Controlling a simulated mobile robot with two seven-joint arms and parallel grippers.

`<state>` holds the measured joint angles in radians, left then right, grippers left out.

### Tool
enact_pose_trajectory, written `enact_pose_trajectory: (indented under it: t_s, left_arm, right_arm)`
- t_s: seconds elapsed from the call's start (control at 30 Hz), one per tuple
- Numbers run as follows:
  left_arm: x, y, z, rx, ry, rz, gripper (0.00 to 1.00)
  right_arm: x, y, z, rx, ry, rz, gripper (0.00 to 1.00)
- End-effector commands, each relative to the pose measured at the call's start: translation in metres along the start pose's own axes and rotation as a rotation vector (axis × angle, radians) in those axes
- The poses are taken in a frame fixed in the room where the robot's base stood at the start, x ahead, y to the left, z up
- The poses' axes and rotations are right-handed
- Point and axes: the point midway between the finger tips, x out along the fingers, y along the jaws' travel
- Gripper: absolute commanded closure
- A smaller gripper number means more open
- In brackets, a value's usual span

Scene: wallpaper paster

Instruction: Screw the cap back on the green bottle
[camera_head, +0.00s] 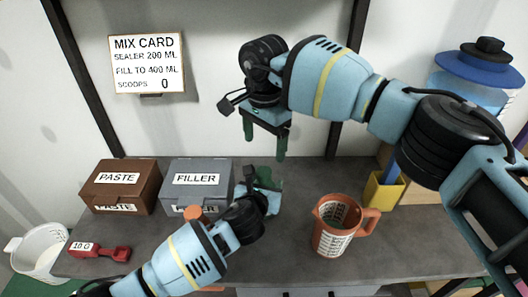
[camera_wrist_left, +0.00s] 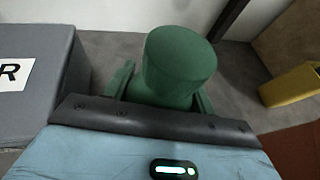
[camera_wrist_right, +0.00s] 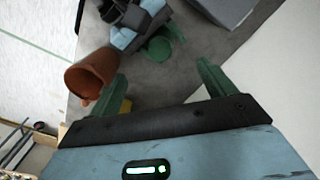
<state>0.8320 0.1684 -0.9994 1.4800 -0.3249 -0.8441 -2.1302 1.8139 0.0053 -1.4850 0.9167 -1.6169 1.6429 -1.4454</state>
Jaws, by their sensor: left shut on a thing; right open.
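The green bottle (camera_wrist_left: 178,70) stands between the fingers of my left gripper (camera_wrist_left: 162,92), which is shut on it. In the head view the bottle (camera_head: 268,184) is mostly hidden behind that gripper, beside the FILLER box. Its wide round top shows in the left wrist view; I cannot tell whether this is the cap. No separate cap can be made out. My right gripper (camera_head: 265,138) is open and empty, fingers pointing down, above the bottle. In the right wrist view its green fingers (camera_wrist_right: 163,84) are spread apart.
The FILLER box (camera_head: 197,181) and PASTE box (camera_head: 120,187) stand left. An orange measuring jug (camera_head: 334,240) stands right of the left gripper, near a yellow container (camera_head: 384,190). A red 10 G scoop (camera_head: 98,252) lies front left. A mix card (camera_head: 147,62) hangs behind.

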Motion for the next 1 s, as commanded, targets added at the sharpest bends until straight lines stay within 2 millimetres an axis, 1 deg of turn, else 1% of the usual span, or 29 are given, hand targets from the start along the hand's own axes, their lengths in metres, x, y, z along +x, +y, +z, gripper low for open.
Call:
enact_pose_trajectory:
  t_s: [0.03, 0.2, 0.3, 0.4, 0.57, 0.83, 0.87, 1.0]
  left_arm:
    - [0.000, 0.000, 0.000, 0.000, 0.000, 0.000, 1.00]
    - [0.000, 0.000, 0.000, 0.000, 0.000, 0.000, 1.00]
    - [0.000, 0.000, 0.000, 0.000, 0.000, 0.000, 1.00]
    - [0.000, 0.000, 0.000, 0.000, 0.000, 0.000, 1.00]
    - [0.000, 0.000, 0.000, 0.000, 0.000, 0.000, 1.00]
    - [0.000, 0.000, 0.000, 0.000, 0.000, 0.000, 1.00]
    - [0.000, 0.000, 0.000, 0.000, 0.000, 0.000, 0.40]
    - [0.000, 0.000, 0.000, 0.000, 0.000, 0.000, 0.22]
  right_arm:
    - [-0.013, -0.001, 0.000, 0.000, 0.002, -0.003, 0.18]
    - [-0.044, -0.001, 0.000, -0.001, 0.001, -0.002, 0.18]
    - [-0.058, -0.001, 0.001, -0.001, 0.001, -0.002, 0.18]
    - [-0.068, 0.000, 0.000, 0.000, 0.001, 0.000, 0.18]
    - [-0.075, 0.000, 0.001, -0.001, -0.001, 0.001, 0.18]
    - [-0.075, 0.000, 0.001, -0.001, 0.000, 0.001, 0.18]
    - [-0.075, 0.000, 0.000, -0.001, 0.000, 0.001, 0.18]
    - [-0.075, 0.000, 0.000, -0.001, 0.000, 0.001, 0.18]
